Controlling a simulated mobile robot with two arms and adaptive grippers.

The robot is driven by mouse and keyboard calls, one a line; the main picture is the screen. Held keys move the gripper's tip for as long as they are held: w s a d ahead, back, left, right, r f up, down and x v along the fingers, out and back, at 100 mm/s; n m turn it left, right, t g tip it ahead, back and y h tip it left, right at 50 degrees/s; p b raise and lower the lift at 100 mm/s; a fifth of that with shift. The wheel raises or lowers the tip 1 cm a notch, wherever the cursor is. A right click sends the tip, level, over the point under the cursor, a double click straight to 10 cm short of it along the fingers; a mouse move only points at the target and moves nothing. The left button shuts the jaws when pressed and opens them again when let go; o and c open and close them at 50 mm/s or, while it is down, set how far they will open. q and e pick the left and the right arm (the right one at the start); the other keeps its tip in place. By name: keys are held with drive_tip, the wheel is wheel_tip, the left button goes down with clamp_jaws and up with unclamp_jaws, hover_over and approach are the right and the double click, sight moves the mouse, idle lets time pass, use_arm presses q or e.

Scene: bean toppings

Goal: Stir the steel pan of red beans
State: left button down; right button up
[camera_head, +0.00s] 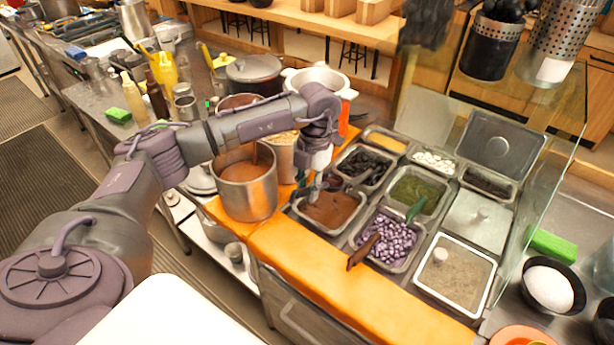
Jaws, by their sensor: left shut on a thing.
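The steel pan of red beans (330,209) is a rectangular inset pan with reddish-brown contents, in the front row of the counter. My left gripper (316,186) points down at the far left part of this pan. It is shut on a thin utensil, which is mostly hidden by the fingers. The utensil's lower end seems to be at the beans, but I cannot tell how deep it is. My right gripper is not in view.
A pan of purple cubes (396,240) with a brown-handled utensil adjoins on the right. A pan of dark topping (364,167) and a green one (416,190) lie behind. A tall steel pot (247,188) stands left.

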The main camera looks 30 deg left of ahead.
use_arm(q)
drive_tip(key=shift+s+d+r+g+p, duration=0.15)
drive_tip(key=shift+d+r+g+p, duration=0.2)
drive_tip(key=shift+r+p, duration=0.2)
drive_tip(key=shift+f, duration=0.3)
drive_tip(key=shift+g, duration=0.45)
drive_tip(key=f+b, duration=0.4)
drive_tip(key=f, duration=0.1)
drive_tip(key=f+b, duration=0.2)
drive_tip(key=shift+w+f, duration=0.15)
drive_tip(key=shift+w, duration=0.15)
drive_tip(key=shift+s+f, duration=0.25)
drive_tip(key=shift+s+f+t, duration=0.15)
drive_tip(key=shift+f+t, duration=0.3)
drive_tip(key=shift+t, duration=0.05)
drive_tip(key=shift+s+f+t+b, duration=0.35)
drive_tip(key=shift+s+f+t, duration=0.05)
drive_tip(key=shift+f+t, duration=0.2)
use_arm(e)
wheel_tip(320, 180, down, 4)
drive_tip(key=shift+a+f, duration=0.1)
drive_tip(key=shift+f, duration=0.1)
use_arm(q)
drive_tip(key=shift+d, duration=0.1)
